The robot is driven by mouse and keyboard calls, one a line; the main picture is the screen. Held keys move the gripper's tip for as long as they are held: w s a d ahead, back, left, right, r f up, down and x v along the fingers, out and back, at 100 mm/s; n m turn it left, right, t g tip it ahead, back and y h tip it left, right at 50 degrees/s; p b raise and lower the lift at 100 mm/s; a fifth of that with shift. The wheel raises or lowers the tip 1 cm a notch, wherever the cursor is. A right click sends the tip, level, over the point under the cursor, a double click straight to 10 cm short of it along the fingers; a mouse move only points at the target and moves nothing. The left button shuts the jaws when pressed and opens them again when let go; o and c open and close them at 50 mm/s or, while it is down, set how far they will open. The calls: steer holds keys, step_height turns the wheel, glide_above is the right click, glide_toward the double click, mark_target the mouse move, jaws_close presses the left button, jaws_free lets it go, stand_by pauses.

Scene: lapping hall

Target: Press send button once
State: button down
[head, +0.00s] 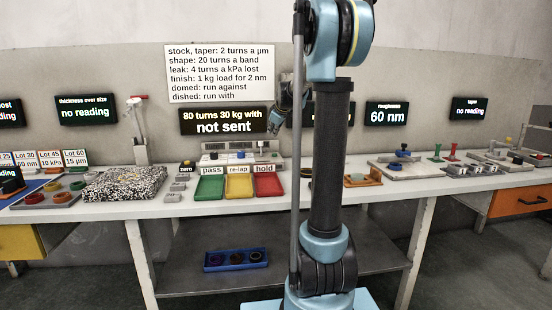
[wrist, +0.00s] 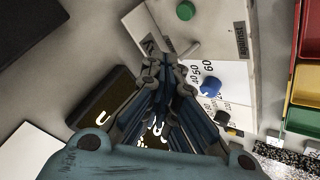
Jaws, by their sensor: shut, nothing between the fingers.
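A pale control console (head: 243,158) stands on the bench behind the trays. In the wrist view its top (wrist: 218,22) carries a round green button (wrist: 185,11), a small lever, a blue knob (wrist: 210,87) and a black knob (wrist: 222,117). I can read no "send" label, so I cannot tell for certain which is the send button. The dark display (head: 226,121) above reads "80 turns 30 kg with not sent". My gripper (head: 276,123) is shut and empty, at the display's right end, above the console. In the wrist view my gripper (wrist: 166,66) hides part of the console.
Green (head: 210,187), yellow (head: 238,187) and red (head: 269,186) trays line the bench front. A speckled block (head: 123,184) lies to their left. A fixture with an orange part (head: 361,178) is to the right. A blue tray (head: 235,260) sits on the lower shelf.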

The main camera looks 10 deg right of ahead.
steer(key=shift+n+t, duration=0.3)
steer(key=shift+n, duration=0.1)
steer(key=w, duration=0.4)
steer(key=shift+w+r, duration=0.1)
steer(key=shift+r, duration=0.1)
steer(key=shift+d, duration=0.1)
steer(key=shift+f, duration=4.45)
steer(key=shift+f, duration=0.8)
steer(key=shift+r, duration=0.9)
steer(key=shift+r, duration=0.15)
steer(key=shift+r, duration=2.35)
